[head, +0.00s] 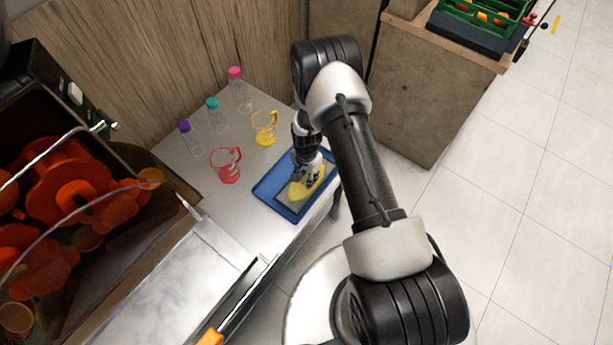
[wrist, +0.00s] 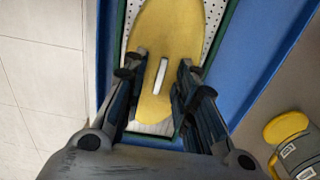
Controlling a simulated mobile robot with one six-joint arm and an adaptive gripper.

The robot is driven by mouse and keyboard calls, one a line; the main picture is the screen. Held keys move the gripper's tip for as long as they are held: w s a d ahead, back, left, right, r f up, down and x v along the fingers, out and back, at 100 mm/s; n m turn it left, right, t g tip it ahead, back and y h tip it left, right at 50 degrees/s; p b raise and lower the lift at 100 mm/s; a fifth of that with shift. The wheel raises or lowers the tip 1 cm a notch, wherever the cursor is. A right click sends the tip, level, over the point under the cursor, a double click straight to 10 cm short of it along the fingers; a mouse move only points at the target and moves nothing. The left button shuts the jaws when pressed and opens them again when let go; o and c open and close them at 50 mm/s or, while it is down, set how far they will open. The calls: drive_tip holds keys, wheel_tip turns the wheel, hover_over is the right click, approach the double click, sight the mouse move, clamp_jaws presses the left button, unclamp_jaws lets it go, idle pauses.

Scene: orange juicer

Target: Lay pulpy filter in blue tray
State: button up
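The pulpy filter is a perforated white plate with a green rim and a yellow pulp layer (wrist: 168,25); a narrow white bar, seemingly its handle, stands out in the middle. It lies inside the blue tray (head: 265,190), and its yellow part also shows in the head view (head: 297,193). Blue tray surface shows on both sides of it in the wrist view (wrist: 250,45). My gripper (wrist: 161,65) is open over the filter, with one finger on each side of the white bar and gaps between. In the head view my gripper (head: 312,178) partly hides the filter.
The tray is near the right edge of the metal counter (head: 222,215). A red jug (head: 228,166), a yellow jug (head: 265,128) and several bottles with coloured caps stand behind it. The juicer (head: 75,190) is at left. A green crate (head: 485,20) stands on a cabinet at top right.

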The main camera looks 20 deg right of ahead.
drive_tip(key=s+r+n+t+p, duration=0.1)
drive_tip(key=s+r+n+p, duration=0.1)
drive_tip(key=r, duration=1.8)
drive_tip(key=s+r+n+t+p, duration=0.1)
drive_tip(key=s+r+n, duration=0.15)
drive_tip(key=r, duration=1.75)
drive_tip(key=s+a+r+n+t, duration=0.1)
drive_tip(key=s+r+n, duration=0.2)
drive_tip(key=s+r, duration=0.4)
drive_tip(key=s+r+n+t, duration=0.1)
drive_tip(key=s+r+n, duration=0.2)
drive_tip(key=s, duration=1.1)
wheel_tip(320, 180, up, 4)
drive_tip(key=shift+a+f+t, duration=0.15)
drive_tip(key=shift+a+t, duration=0.15)
drive_tip(key=shift+a, duration=0.05)
drive_tip(key=shift+w, duration=0.1)
